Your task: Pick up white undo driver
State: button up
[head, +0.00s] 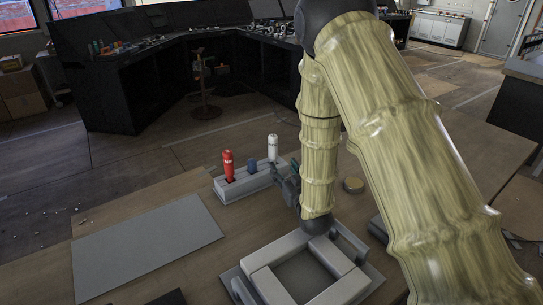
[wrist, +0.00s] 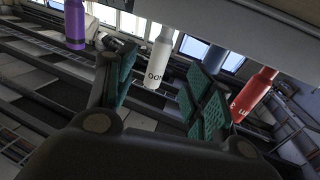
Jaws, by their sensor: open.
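The white undo driver (head: 272,148) stands upright in a pale rack (head: 240,187). In the wrist view the white driver (wrist: 159,58), with dark lettering, appears in the gap between my fingers. My gripper (head: 286,181) is beside the rack, close to the white driver on its right. In the wrist view my gripper (wrist: 163,88) is open, with green ribbed pads apart and nothing between them held. The driver's lower part is hidden in the rack.
A red driver (head: 228,166) and a blue one (head: 253,165) stand left of the white one. A purple one (wrist: 75,25) shows in the wrist view.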

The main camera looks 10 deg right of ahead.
aim_at(275, 155)
jog(key=w, duration=0.3)
jog(key=w+p, duration=0.1)
jog(key=w, duration=0.1)
jog(key=shift+w+a, duration=0.15)
jog(key=shift+a, duration=0.2)
jog(key=shift+w+a+r+p, duration=0.1)
jog(key=shift+w+r+p, duration=0.1)
jog(key=shift+w+p, duration=0.15)
jog(key=shift+w+a+f+p, duration=0.15)
jog(key=shift+w+p, duration=0.15)
jog(key=shift+w, duration=0.85)
jog(key=shift+w+a+f+p, duration=0.15)
jog(key=shift+w+p, duration=0.15)
jog(key=shift+w, duration=0.8)
jog(key=shift+r, duration=0.15)
jog(key=shift+c, duration=0.4)
grip_shut()
jog(key=shift+r+b, duration=0.9)
jog(key=shift+r, duration=4.1)
